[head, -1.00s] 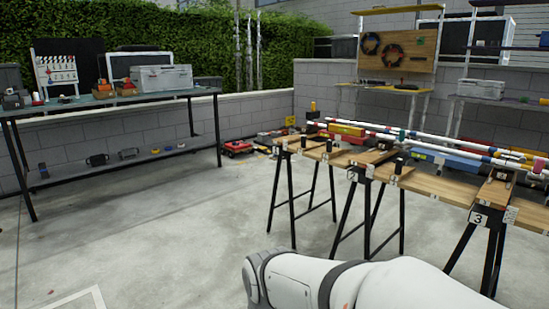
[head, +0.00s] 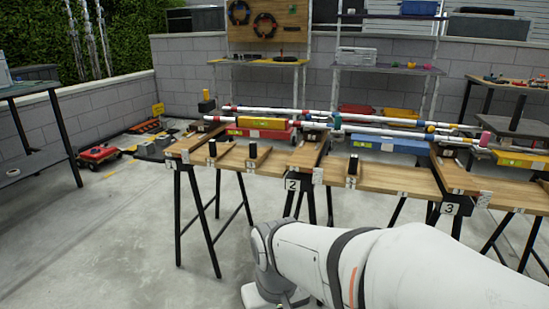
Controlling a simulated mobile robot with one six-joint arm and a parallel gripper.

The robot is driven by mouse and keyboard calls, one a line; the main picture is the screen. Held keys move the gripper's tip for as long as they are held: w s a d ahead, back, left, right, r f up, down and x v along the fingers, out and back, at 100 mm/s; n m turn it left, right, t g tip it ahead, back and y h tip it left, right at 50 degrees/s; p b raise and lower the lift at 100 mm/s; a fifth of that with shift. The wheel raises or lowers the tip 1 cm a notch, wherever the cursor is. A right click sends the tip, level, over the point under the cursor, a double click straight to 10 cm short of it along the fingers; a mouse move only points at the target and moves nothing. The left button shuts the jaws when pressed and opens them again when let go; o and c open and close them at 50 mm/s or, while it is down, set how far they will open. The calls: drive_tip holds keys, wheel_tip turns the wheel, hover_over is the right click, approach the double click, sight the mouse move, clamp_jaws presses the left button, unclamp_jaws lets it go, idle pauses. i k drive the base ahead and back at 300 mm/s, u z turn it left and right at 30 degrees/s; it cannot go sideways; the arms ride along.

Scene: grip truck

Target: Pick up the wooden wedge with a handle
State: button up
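Three small wooden pieces with upright black handles lie on the long wooden trestle table (head: 400,178); they look like wedges, but their shape is too small to be sure. One wedge (head: 212,150) is at the left, another wedge (head: 253,151) is just right of it, both between the signs 1 and 2. A third wedge (head: 352,168) is between the signs 2 and 3. My white arm reaches in from the bottom right, in front of the table and apart from the wedges. My gripper's fingers do not show.
Long striped poles (head: 300,113) run along the back of the table, above coloured boxes. Black trestle legs (head: 178,218) stand at its front. A red cart (head: 98,155) is on the floor at left, near a dark workbench (head: 30,165). The concrete floor in front is clear.

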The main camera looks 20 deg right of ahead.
sight(352, 172)
drive_tip(key=z, duration=0.3)
drive_tip(key=i, duration=0.55)
drive_tip(key=z, duration=0.4)
drive_tip(key=k, duration=0.85)
drive_tip(key=z, duration=0.15)
drive_tip(key=i, duration=0.65)
